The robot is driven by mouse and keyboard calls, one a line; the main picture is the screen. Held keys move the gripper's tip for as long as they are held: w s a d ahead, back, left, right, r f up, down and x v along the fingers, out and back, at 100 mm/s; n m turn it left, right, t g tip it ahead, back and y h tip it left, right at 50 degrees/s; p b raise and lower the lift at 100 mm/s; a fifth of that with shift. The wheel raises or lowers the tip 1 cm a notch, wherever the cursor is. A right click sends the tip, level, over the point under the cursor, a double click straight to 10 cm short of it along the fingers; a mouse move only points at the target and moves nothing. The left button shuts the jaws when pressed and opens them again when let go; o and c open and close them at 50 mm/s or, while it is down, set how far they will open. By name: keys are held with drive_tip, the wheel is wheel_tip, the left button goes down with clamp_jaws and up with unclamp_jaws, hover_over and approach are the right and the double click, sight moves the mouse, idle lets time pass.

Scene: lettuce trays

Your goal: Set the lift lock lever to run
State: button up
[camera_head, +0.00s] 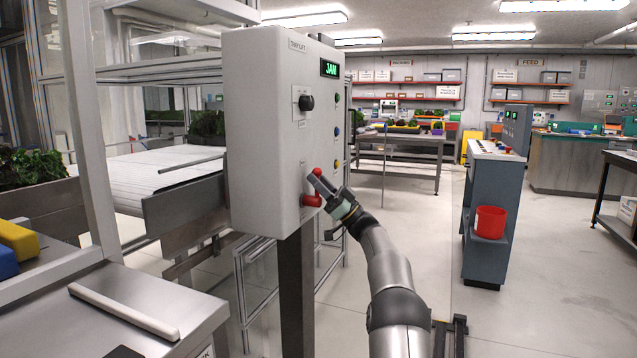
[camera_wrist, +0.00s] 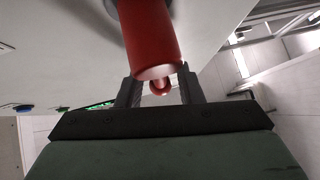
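The white control box marked TRAY LIFT (camera_head: 262,150) has a green display reading JAM. Low on its front are a red knob (camera_head: 317,171) and a thick red cylinder (camera_head: 312,201); the small label by them is unreadable, so I cannot tell which part is the lock lever. A black knob (camera_head: 306,102) sits on a pale plate higher up. My gripper (camera_head: 319,183) is at the box front, between the red parts. In the wrist view the red cylinder (camera_wrist: 152,38) is close, and a small red round end (camera_wrist: 160,86) shows between my open fingers (camera_wrist: 161,92), with gaps beside it.
Green, blue and yellow buttons (camera_head: 337,131) run down the box's right edge. A conveyor (camera_head: 150,175) lies behind it on the left, and a steel bench (camera_head: 120,300) stands at the front left. A grey console with a red bucket (camera_head: 489,222) stands right; the floor between is clear.

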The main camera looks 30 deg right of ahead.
drive_tip(key=p+v, duration=0.2)
drive_tip(key=v, duration=1.5)
drive_tip(key=shift+f, duration=0.2)
drive_tip(key=shift+s, duration=0.15)
